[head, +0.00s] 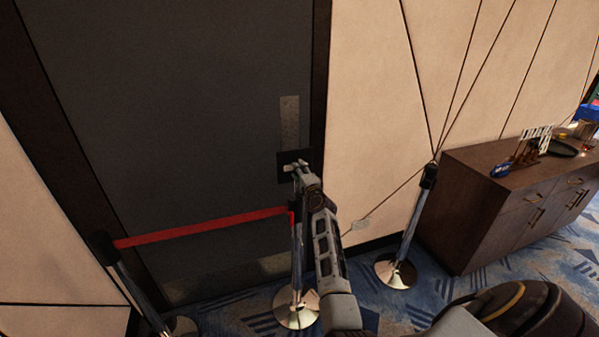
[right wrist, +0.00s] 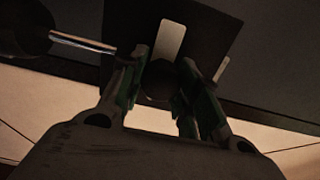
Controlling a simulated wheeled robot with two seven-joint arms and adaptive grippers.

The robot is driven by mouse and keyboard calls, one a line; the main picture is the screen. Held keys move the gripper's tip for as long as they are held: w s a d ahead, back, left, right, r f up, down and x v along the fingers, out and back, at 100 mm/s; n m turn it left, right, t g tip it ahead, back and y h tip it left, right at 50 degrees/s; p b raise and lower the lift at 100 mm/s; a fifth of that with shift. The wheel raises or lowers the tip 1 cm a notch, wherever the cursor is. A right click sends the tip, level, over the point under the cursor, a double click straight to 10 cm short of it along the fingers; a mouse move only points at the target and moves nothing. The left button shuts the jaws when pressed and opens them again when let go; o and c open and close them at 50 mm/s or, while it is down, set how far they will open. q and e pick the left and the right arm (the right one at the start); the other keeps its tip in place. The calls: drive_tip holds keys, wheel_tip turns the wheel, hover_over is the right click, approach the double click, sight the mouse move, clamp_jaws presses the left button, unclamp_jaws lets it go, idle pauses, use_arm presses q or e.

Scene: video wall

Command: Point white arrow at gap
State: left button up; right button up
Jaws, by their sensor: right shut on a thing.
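My right gripper (head: 298,168) is in front of a black square plate (head: 284,166) on the dark door panel. In the right wrist view my right gripper (right wrist: 166,88) has its fingers around a dark round knob (right wrist: 160,83), with the black plate (right wrist: 205,38) behind it. A pale, plain bar (right wrist: 172,40) shows on the plate just beyond the knob. I cannot make out an arrowhead on it, nor a gap. The fingers hide the sides of the knob. My left gripper is in neither view.
A red belt (head: 200,228) runs between chrome posts in front of the dark door (head: 170,110). A middle post (head: 297,265) stands below my right gripper. Another post (head: 408,235) stands right, beside a brown cabinet (head: 470,215). Patterned carpet lies between.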

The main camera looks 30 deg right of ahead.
drive_tip(key=o, duration=1)
drive_tip(key=shift+v, duration=3.75)
drive_tip(key=shift+f, duration=0.1)
